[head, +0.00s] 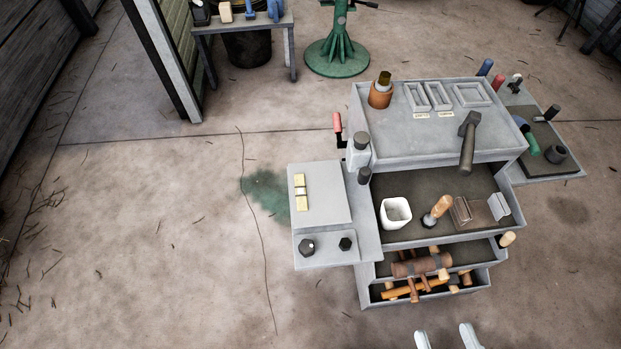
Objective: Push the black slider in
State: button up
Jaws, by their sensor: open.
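The grey farrier caddy (440,170) stands right of centre in the head view, its drawers pulled out towards me. No part shows clearly as a black slider. My gripper (446,338) shows at the bottom edge as two pale fingertips, apart and empty. It is in front of the lowest drawer, not visibly touching it.
The upper drawer holds a white cup (396,214) and a wooden-handled tool (437,209). The lower drawers (430,290) hold several wooden-handled tools. A hammer (467,140) lies on the top. A side tray (545,140) juts right. A green stand (338,55) is behind. The left floor is clear.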

aim_at(364, 173)
jog(key=i+j+u, duration=0.3)
jog(key=u, duration=0.2)
jog(key=i+u, duration=0.45)
jog(key=i+j, duration=0.05)
